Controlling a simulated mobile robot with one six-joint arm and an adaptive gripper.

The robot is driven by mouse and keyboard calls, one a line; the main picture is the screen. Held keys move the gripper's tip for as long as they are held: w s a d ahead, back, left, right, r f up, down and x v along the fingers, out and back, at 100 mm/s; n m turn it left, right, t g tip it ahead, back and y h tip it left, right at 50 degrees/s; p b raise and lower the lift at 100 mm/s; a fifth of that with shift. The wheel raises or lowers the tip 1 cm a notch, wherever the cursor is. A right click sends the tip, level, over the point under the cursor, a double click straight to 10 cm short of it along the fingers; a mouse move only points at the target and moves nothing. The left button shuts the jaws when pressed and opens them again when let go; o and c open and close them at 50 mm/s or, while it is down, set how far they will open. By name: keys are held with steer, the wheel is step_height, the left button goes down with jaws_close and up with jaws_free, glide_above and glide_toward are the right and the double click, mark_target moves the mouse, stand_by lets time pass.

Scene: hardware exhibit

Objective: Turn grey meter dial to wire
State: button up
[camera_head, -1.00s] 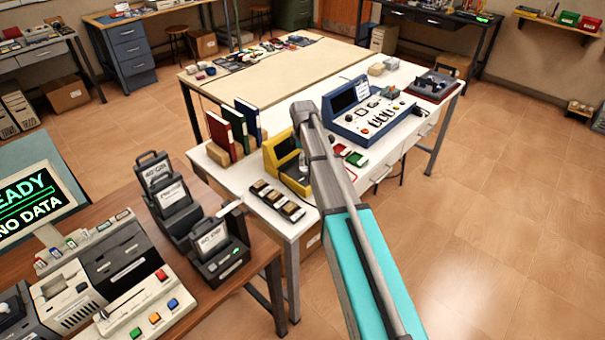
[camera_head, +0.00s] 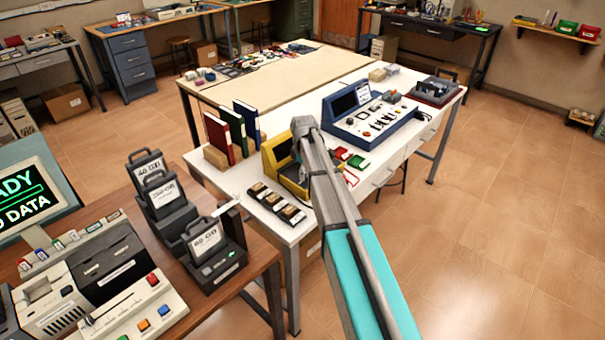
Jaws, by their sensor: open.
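A yellow bench device (camera_head: 270,158) with a dark screen stands on the white table, beside the upright books. It may be the meter. I cannot make out a grey dial on it, and the arm covers its right side. My arm reaches out over the white table to this device. My gripper (camera_head: 291,174) shows small and grey at the device's front, partly hidden by my arm. It is open. I cannot tell whether it touches the device.
A blue console (camera_head: 365,120) stands behind and right of my arm. Red, green and blue books (camera_head: 220,138) stand left of the yellow device. A row of small dark blocks (camera_head: 278,203) lies in front. A brown desk with black cases (camera_head: 215,255) is at near left. Floor at right is clear.

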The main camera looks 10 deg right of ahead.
steer(key=c, duration=1.2)
steer(key=shift+o, duration=0.2)
steer(key=shift+a, duration=0.15)
